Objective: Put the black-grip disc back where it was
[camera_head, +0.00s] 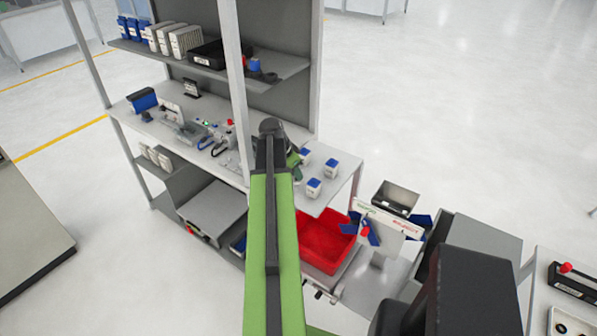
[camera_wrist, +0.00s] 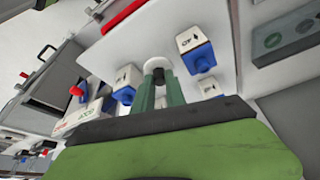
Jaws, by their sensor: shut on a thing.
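In the wrist view, my gripper (camera_wrist: 158,86) is shut on the black grip (camera_wrist: 158,75) of a pale disc (camera_wrist: 156,63). The disc shows just beyond the two green fingertips. White boxes with blue parts surround it: one to the upper right (camera_wrist: 195,48), one to the left (camera_wrist: 124,84) and one to the right (camera_wrist: 209,88). I cannot tell whether the disc touches the white table top (camera_wrist: 140,42). In the head view, my arm reaches over the workbench and hides the disc and most of the gripper.
In the head view, blue-and-white boxes (camera_head: 314,187) stand on the workbench's right end. A rack post (camera_head: 234,85) rises close left of my arm. A red bin (camera_head: 321,243) sits below the bench, beside a white sign (camera_head: 390,217). A grey panel with round recesses (camera_wrist: 288,40) shows in the wrist view.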

